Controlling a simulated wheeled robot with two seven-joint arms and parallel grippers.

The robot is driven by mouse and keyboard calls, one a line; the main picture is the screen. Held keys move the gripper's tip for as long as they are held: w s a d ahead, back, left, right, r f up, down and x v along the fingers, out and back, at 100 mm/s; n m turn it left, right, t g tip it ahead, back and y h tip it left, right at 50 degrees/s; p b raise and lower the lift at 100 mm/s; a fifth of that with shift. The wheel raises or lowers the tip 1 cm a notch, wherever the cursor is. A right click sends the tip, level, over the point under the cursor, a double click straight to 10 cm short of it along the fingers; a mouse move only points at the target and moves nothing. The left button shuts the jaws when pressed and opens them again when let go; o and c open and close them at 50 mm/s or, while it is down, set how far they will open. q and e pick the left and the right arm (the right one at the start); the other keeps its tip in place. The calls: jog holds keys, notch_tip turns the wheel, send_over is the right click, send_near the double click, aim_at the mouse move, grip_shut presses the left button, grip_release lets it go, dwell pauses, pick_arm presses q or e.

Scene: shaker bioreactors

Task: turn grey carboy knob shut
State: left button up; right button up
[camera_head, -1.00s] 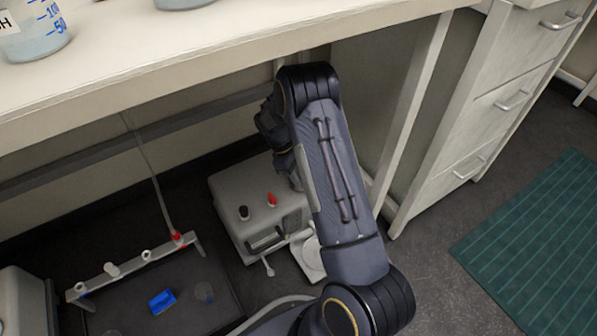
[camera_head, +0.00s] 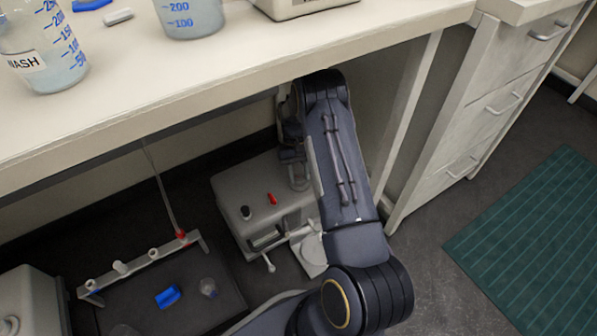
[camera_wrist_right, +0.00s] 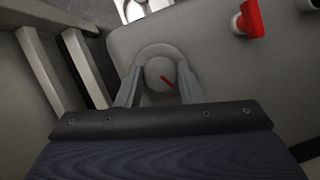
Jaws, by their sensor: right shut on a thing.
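The grey carboy (camera_head: 240,185) stands on the dark floor under the bench. Its round grey knob (camera_wrist_right: 158,70) carries a red mark that runs diagonally in the right wrist view. My right gripper (camera_wrist_right: 158,88) has one finger on each side of this knob and is shut on it. In the head view, my right gripper (camera_head: 299,178) is at the carboy's right side, partly hidden by my own arm, and the grey knob cannot be made out there. My left gripper is not in view.
A red knob (camera_head: 272,199) and a black knob (camera_head: 246,212) stick up from the carboy top. A bench edge (camera_head: 250,75) overhangs from above. A bench leg (camera_head: 413,120) and drawers (camera_head: 490,110) stand to the right. A tray with a white rail (camera_head: 120,268) lies at lower left.

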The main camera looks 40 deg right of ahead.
jog(key=m+y, duration=0.1)
jog(key=m, duration=0.1)
jog(key=m+t+p, duration=0.1)
jog(key=m, duration=0.2)
jog(key=shift+s+d+m+y, duration=0.1)
jog(key=shift+d+m+y, duration=0.05)
jog(key=shift+m+y, duration=0.2)
dwell(0.3)
jog(key=o, duration=1)
jog(key=p+v, duration=0.3)
jog(key=v, duration=0.4)
jog(key=shift+d+r, duration=0.15)
jog(key=shift+r, duration=0.25)
